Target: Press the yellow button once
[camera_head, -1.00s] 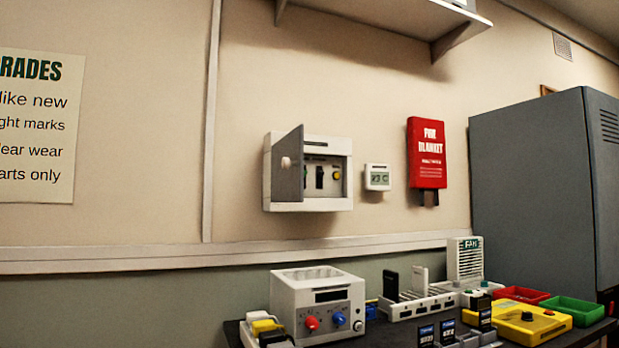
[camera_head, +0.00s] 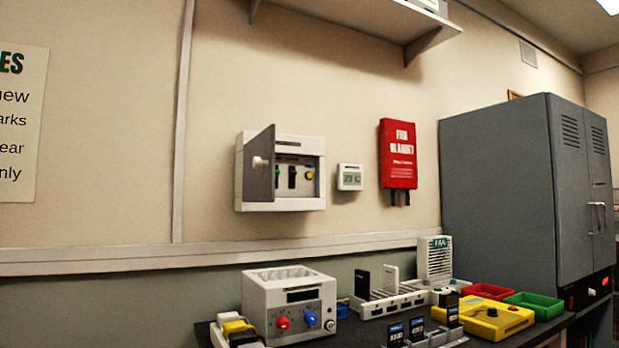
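A small round yellow button (camera_head: 309,174) sits at the right inside an open white wall box (camera_head: 284,205). Beside it, to the left, are dark switches (camera_head: 292,178), one with a green spot near it. The box's grey door (camera_head: 260,165) stands open at the left, with a pale round knob on it. A yellow device (camera_head: 475,316) on the bench carries a dark round knob or button. My gripper is not in view.
A small display (camera_head: 350,177) and a red fire blanket case (camera_head: 398,155) hang right of the box. Below, the dark bench holds a white unit with red and blue knobs (camera_head: 288,302), a rack (camera_head: 392,301), a fan (camera_head: 435,258), red and green trays (camera_head: 534,304). A grey cabinet (camera_head: 500,190) stands right.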

